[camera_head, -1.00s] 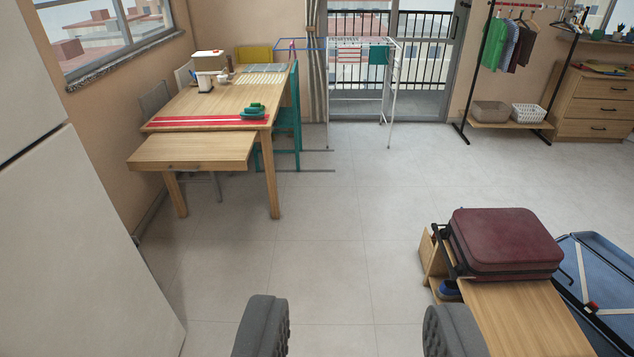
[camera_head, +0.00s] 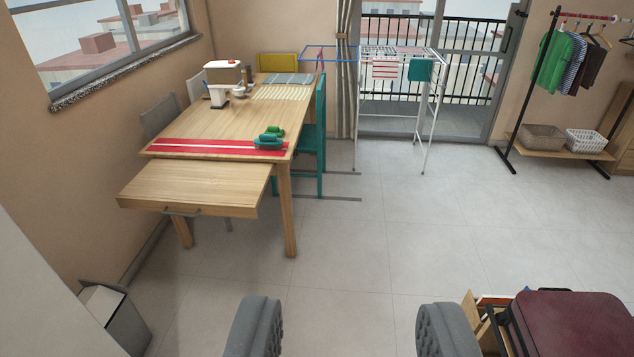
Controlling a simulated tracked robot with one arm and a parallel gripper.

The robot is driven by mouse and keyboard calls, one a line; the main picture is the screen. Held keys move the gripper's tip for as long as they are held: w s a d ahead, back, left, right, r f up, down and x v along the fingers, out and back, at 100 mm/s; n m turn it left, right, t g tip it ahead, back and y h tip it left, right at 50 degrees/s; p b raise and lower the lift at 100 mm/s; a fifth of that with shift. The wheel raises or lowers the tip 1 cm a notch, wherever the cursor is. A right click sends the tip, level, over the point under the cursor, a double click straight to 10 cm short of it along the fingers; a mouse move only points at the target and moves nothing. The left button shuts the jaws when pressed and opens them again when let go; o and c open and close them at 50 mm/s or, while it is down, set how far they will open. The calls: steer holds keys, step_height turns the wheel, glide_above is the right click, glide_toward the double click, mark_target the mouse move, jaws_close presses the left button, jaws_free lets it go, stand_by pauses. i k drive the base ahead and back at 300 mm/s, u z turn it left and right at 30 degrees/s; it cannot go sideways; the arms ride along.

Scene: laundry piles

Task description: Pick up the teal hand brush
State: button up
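A teal hand brush (camera_head: 269,141) lies near the right front corner of the wooden table (camera_head: 200,124), on or beside a red and white striped runner (camera_head: 185,146). A green item (camera_head: 276,131) sits right behind it; I cannot tell if the two touch. My gripper (camera_head: 347,330) shows at the bottom of the view as two grey padded fingers set wide apart. It is open, with only floor between the fingers, and is well short of the table.
The table's drawer (camera_head: 195,187) is pulled out toward me. A teal chair (camera_head: 312,140) stands at the table's right side. A grey bin (camera_head: 113,318) is at lower left. A dark red suitcase (camera_head: 575,325) is at lower right. The floor in the middle is clear.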

mark_target(264, 140)
steer(key=u, duration=0.1)
steer(key=i, duration=1.25)
steer(key=u, duration=0.25)
steer(key=i, duration=2.65)
steer(key=u, duration=0.15)
